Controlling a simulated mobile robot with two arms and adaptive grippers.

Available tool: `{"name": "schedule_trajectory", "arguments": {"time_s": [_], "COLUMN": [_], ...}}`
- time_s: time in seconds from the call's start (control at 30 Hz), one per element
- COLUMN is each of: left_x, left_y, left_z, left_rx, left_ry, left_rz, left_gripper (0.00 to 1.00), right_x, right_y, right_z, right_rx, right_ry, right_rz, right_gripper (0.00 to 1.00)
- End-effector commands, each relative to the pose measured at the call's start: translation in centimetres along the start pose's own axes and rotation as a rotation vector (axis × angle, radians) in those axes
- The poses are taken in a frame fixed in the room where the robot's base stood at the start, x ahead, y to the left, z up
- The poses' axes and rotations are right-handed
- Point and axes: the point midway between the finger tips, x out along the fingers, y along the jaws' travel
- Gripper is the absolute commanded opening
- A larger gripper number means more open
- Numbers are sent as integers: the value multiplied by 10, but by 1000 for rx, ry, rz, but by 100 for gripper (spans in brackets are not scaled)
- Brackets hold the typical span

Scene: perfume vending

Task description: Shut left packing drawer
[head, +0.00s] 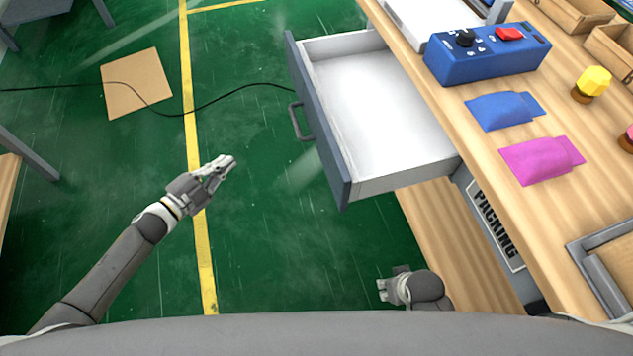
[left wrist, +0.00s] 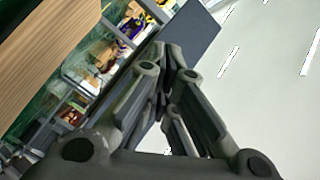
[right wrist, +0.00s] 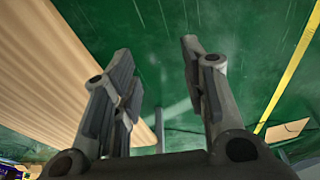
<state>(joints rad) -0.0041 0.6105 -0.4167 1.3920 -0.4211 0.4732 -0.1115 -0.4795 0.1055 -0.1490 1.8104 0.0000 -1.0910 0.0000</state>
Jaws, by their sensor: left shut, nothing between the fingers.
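The packing drawer (head: 385,115) is pulled out from the wooden bench, with an empty white inside. Its blue-grey front (head: 318,125) faces left and carries a grey bar handle (head: 299,121). My left gripper (head: 230,165) is shut and empty, left of the drawer front and apart from the handle. Its closed fingers (left wrist: 163,62) also show in the left wrist view. My right gripper (head: 384,286) is low, below the drawer and left of the bench. In the right wrist view its fingers (right wrist: 160,65) are apart with nothing between them.
The bench top (head: 470,130) holds a blue control box (head: 488,55), a blue pouch (head: 500,110), a pink pouch (head: 540,160) and a yellow-capped bottle (head: 592,83). A PACKING sign (head: 495,225) is on the bench side.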

Motion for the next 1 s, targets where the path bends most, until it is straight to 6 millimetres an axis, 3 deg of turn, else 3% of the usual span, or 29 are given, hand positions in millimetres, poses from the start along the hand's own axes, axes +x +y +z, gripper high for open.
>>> {"name": "schedule_trajectory", "arguments": {"time_s": [0.03, 0.13, 0.3, 0.4, 0.67, 1.0], "left_x": [7, 10, -3, -12, -14, 38], "left_y": [3, -3, 4, 10, 14, 28], "left_z": [-10, -49, -104, -124, -146, -183], "left_rx": [82, 233, 436, 510, 562, 560], "left_ry": [91, 271, 520, 612, 683, 681], "left_rz": [0, 9, 39, 57, 69, 66], "left_gripper": [0, 0, 0, 0, 0, 0], "right_x": [7, -10, -40, -54, -69, -70], "right_y": [0, 2, 3, 4, 4, 4], "right_z": [-4, -12, -15, -14, -14, -14], "right_rx": [1, 5, 8, 10, 10, 11], "right_ry": [16, 34, 58, 66, 71, 72], "right_rz": [2, 5, 9, 11, 12, 12], "right_gripper": [40, 40, 40, 40, 40, 40]}}
